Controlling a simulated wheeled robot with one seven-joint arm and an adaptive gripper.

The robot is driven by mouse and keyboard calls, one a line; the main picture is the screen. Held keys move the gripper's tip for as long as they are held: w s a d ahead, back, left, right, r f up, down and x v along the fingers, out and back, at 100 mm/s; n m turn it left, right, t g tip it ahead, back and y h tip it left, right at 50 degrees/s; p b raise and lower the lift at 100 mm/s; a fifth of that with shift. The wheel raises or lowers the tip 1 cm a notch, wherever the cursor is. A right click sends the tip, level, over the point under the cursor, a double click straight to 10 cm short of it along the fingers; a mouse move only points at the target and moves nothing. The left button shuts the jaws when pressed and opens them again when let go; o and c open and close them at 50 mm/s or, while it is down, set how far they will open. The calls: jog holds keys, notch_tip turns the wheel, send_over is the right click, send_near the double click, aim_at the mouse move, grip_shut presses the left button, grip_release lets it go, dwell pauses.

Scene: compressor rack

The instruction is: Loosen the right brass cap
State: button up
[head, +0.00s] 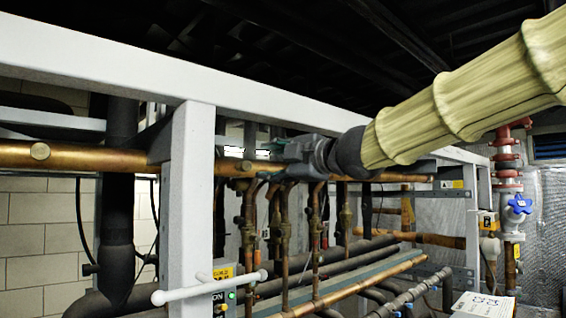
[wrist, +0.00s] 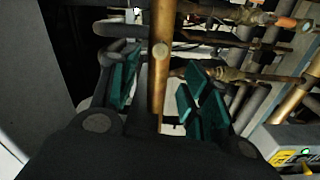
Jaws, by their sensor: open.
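The copper pipe (head: 100,158) runs level along the rack behind the white frame. The right brass cap (head: 247,166) is a small round cap on this pipe, just right of the white post. Another round cap (head: 40,151) is on the same pipe at far left. My gripper (head: 268,160) is at the pipe beside the right cap. In the wrist view the right cap (wrist: 160,50) shows on the pipe, between and slightly beyond my gripper's teal-padded fingers (wrist: 163,88). The fingers are spread on both sides of the pipe, with visible gaps, and hold nothing.
A white post (head: 190,190) stands close left of my gripper, under a long white beam (head: 120,72). Several thin copper pipes hang below. A white bar handle (head: 210,287) is lower down, by a box with a green light (head: 232,295). A blue valve (head: 519,205) is at right.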

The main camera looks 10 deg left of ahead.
jog(key=v, duration=0.2)
jog(key=shift+s+d, duration=0.2)
jog(key=shift+d, duration=0.15)
jog(key=shift+f, duration=0.1)
dwell(0.4)
